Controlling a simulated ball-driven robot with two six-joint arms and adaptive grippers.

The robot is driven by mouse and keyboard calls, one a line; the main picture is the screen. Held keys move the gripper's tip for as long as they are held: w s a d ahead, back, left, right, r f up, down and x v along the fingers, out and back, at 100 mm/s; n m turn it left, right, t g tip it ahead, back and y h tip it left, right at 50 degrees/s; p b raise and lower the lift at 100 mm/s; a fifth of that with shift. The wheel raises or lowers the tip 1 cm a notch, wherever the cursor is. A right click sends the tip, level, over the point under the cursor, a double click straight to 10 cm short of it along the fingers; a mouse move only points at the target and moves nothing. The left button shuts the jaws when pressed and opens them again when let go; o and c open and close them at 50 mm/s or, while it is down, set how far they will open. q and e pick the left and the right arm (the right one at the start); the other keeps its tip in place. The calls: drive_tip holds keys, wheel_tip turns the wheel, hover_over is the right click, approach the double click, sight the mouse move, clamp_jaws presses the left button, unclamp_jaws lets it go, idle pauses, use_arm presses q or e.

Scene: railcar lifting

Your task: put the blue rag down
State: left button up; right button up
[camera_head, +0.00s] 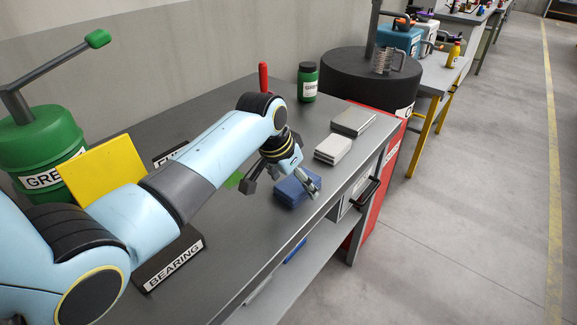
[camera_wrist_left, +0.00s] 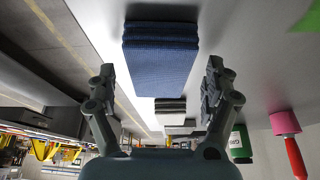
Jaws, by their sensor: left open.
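The blue rag (camera_head: 291,194) is a folded, layered stack lying on the grey workbench near its front edge. It also shows in the left wrist view (camera_wrist_left: 160,50), top centre, ahead of the fingers. My left gripper (camera_head: 283,181) is open just over and beside the rag, and one finger overlaps it in the head view. In the left wrist view the two fingers of my left gripper (camera_wrist_left: 161,75) stand wide apart with nothing between their tips. I cannot tell whether a finger touches the rag. My right gripper is in neither view.
A green bottle (camera_head: 308,82) and a red-handled tool (camera_head: 263,77) stand behind. A yellow panel (camera_head: 103,170) and bearing box (camera_head: 170,262) are near my arm.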

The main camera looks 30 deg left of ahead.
sight(285, 189)
use_arm(q)
drive_tip(key=v, duration=0.8)
drive_tip(key=shift+w+a+r, duration=0.1)
drive_tip(key=shift+w+r, duration=0.1)
drive_tip(key=shift+r, duration=0.3)
drive_tip(key=shift+s+r, duration=0.25)
drive_tip(key=shift+r, duration=0.3)
